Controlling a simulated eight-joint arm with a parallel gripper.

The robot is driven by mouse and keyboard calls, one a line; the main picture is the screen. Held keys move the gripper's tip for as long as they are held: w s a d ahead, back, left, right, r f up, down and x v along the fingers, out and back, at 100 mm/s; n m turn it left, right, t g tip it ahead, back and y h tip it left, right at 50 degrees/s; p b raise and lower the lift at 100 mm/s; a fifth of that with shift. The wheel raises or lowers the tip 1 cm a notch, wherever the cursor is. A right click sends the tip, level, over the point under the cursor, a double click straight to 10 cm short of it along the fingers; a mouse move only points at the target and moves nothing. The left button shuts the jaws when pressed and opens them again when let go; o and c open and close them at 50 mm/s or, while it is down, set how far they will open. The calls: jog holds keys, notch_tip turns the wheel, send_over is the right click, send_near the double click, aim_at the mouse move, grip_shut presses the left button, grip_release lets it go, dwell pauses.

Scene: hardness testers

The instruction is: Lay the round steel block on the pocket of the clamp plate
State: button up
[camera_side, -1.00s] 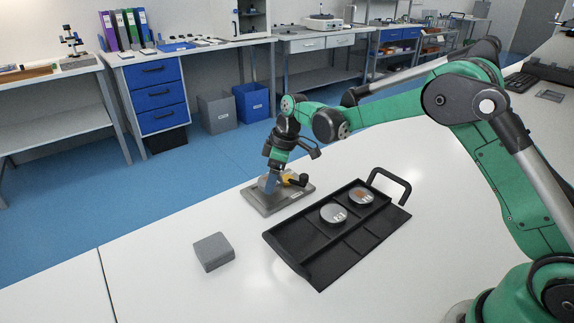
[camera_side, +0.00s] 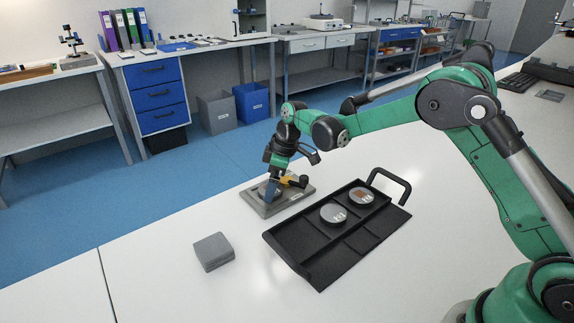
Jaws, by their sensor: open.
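The clamp plate (camera_side: 293,200) is a grey slab lying flat on the white table, with a yellow-orange and black clamp (camera_side: 296,181) on its far right part. My gripper (camera_side: 270,194) points down low over the plate, left of the clamp, with its bluish fingers open. A greyish shape shows at the fingertips over the pocket area; it may be a round steel block, but the fingers hide much of it. Two round steel blocks lie in the black tray: one near the middle (camera_side: 333,214), and one farther back with a brownish patch on top (camera_side: 361,197).
The black compartment tray (camera_side: 318,273) with a raised handle (camera_side: 393,187) lies right of the plate, its near compartments empty. A grey rounded-square block (camera_side: 213,252) stands front left. The table between block, plate and tray is clear.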

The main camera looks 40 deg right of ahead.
jog(key=v, duration=1.2)
jog(key=s+m+t+h, duration=0.2)
jog(key=s+m+t, duration=0.3)
jog(key=s, duration=1.3)
jog(key=a+m, duration=0.1)
jog(key=m, duration=0.3)
